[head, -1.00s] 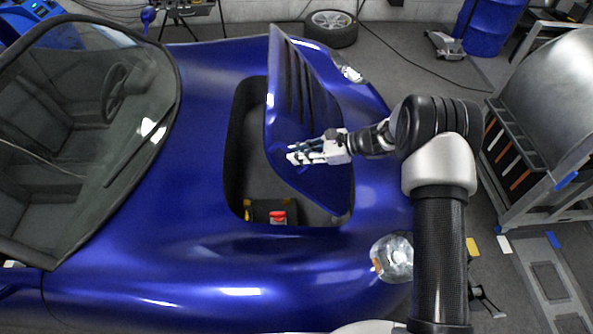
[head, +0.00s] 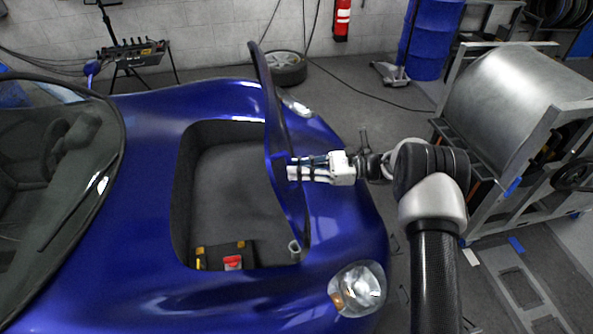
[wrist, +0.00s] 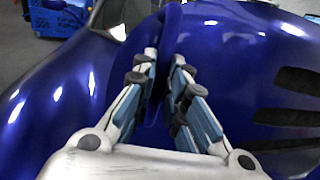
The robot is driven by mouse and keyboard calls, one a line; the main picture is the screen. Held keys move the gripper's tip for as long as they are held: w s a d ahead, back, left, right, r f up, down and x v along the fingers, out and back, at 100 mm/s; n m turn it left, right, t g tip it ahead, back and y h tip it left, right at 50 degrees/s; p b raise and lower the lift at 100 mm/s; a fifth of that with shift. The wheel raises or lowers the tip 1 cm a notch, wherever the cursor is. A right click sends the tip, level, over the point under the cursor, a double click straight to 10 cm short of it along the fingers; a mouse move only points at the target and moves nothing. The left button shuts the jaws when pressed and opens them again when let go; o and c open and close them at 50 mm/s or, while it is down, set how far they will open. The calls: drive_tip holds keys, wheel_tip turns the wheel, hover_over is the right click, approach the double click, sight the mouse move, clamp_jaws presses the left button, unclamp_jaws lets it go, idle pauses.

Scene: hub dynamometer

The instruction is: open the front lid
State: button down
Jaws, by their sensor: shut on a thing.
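The blue front lid (head: 274,112) of the car stands raised and nearly upright, seen almost edge-on in the head view. The front compartment (head: 222,185) below and left of it is open to view. My gripper (head: 291,172) reaches in from the right and meets the lid partway along it. In the wrist view, the fingers of my gripper (wrist: 162,82) are closed on the lid's edge, one on each side. The lid's face with dark vent slots (wrist: 285,112) fills the right of that view.
A red-topped item (head: 232,262) lies in the compartment's near end. The windshield (head: 60,165) is at left and a headlight (head: 358,288) at near right. A large metal roller in a frame (head: 515,92) stands right of the car.

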drive_tip(key=shift+a, duration=0.1)
drive_tip(key=c, duration=1.6)
unclamp_jaws()
drive_tip(key=d, duration=1.2)
drive_tip(key=shift+w, duration=0.35)
drive_tip(key=shift+d+r, duration=0.1)
